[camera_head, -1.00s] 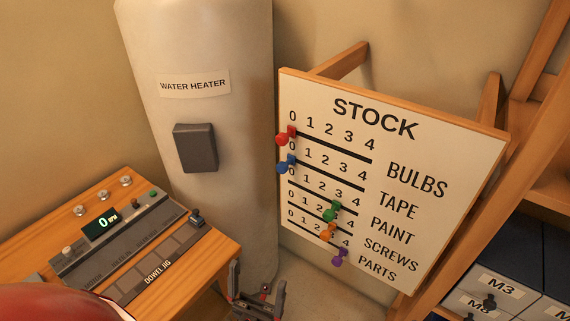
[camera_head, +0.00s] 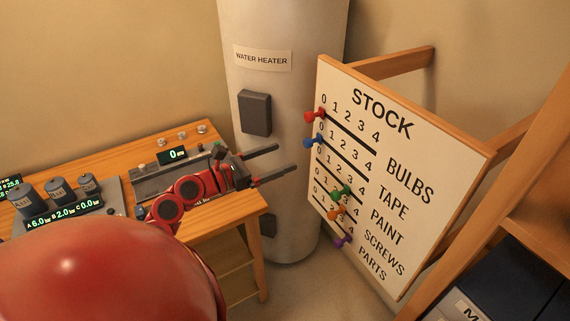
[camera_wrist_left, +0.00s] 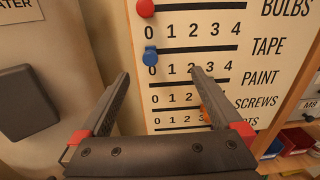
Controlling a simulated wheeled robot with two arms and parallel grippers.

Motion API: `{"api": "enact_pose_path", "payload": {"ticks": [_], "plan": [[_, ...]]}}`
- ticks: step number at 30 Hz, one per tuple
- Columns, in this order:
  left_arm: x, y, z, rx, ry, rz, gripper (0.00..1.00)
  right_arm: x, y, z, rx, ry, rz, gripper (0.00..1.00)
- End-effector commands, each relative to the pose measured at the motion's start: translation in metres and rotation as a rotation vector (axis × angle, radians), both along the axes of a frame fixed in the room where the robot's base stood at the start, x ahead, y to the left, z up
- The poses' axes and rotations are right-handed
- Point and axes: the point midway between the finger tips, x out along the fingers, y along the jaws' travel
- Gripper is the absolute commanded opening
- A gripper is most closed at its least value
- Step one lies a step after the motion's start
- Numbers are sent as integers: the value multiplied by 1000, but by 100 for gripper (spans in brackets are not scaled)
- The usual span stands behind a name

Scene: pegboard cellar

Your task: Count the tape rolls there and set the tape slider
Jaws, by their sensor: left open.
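The white STOCK board (camera_head: 385,125) carries several numbered slider rows. The blue knob (camera_head: 313,142) of the TAPE row stands at the 0 end. It also shows in the left wrist view (camera_wrist_left: 150,57), ahead of and between the finger lines. My left gripper (camera_head: 288,159) is open and empty, a little left of the board, with its fingers pointing at the knobs. In the left wrist view its fingers (camera_wrist_left: 159,73) spread either side of the blue knob, apparently without touching it. No tape rolls are recognisable. My right gripper is out of view.
The red knob (camera_head: 315,116) sits just above the blue one at 0. Green (camera_head: 341,193), orange (camera_head: 335,214) and purple (camera_head: 343,241) knobs sit lower. A water heater (camera_head: 290,30) stands behind my gripper. A wooden bench (camera_head: 215,215) with devices is at left.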

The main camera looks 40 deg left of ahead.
Motion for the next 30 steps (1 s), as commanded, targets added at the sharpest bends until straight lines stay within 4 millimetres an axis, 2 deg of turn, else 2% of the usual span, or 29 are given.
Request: {"api": "enact_pose_path", "payload": {"ticks": [1,4,8,16,18,21,30], "plan": [[0,8,2,30,-3,24,100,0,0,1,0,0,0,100],[3,12,3,50,-4,38,100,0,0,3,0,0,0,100],[15,5,4,46,-2,34,100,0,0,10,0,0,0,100],[56,-13,5,43,-3,32,100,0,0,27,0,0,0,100],[66,-17,-2,47,-2,31,100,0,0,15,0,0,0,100],[77,-22,-2,45,-1,30,100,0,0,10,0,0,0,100],[95,-28,0,41,-1,34,100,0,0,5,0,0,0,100]]}}
